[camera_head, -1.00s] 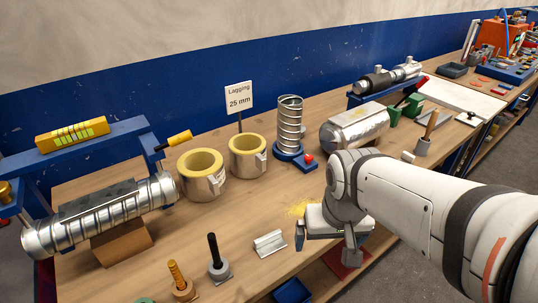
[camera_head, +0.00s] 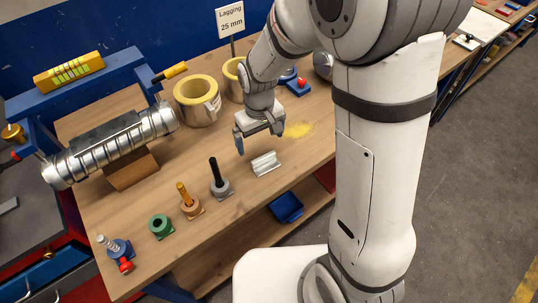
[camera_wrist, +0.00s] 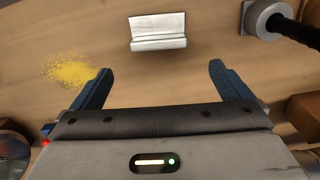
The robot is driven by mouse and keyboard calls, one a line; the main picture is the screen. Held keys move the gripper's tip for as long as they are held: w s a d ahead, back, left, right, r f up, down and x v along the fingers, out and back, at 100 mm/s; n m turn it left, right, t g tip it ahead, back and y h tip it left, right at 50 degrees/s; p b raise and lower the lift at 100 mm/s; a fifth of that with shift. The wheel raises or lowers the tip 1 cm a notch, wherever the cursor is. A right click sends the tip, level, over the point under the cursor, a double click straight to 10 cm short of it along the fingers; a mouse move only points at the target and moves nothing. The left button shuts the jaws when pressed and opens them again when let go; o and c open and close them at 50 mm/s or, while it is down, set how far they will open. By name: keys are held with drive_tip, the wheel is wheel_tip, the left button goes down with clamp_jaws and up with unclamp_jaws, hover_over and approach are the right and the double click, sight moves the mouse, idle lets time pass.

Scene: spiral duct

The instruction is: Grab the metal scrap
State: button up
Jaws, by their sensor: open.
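The metal scrap (camera_head: 265,163) is a small silvery angled piece lying on the wooden bench near its front edge. In the wrist view the scrap (camera_wrist: 158,32) lies beyond the fingertips, roughly centred between them in width. My gripper (camera_head: 260,140) is above the bench, just behind the scrap in the head view, and apart from it. In the wrist view my gripper (camera_wrist: 160,78) has its two blue fingers wide apart with nothing between them.
A grey base with a black upright rod (camera_head: 220,180) stands just left of the scrap. Yellow powder (camera_head: 300,130) lies to its right. A spiral duct (camera_head: 115,145), lagged rings (camera_head: 197,100) and a sign (camera_head: 230,20) stand farther back. A blue bin (camera_head: 286,208) sits below the bench edge.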

sight(267, 162)
wheel_tip(267, 162, down, 7)
drive_tip(key=shift+d+f+p, duration=0.15)
drive_tip(key=shift+p, duration=0.7)
drive_tip(key=c, duration=1.1)
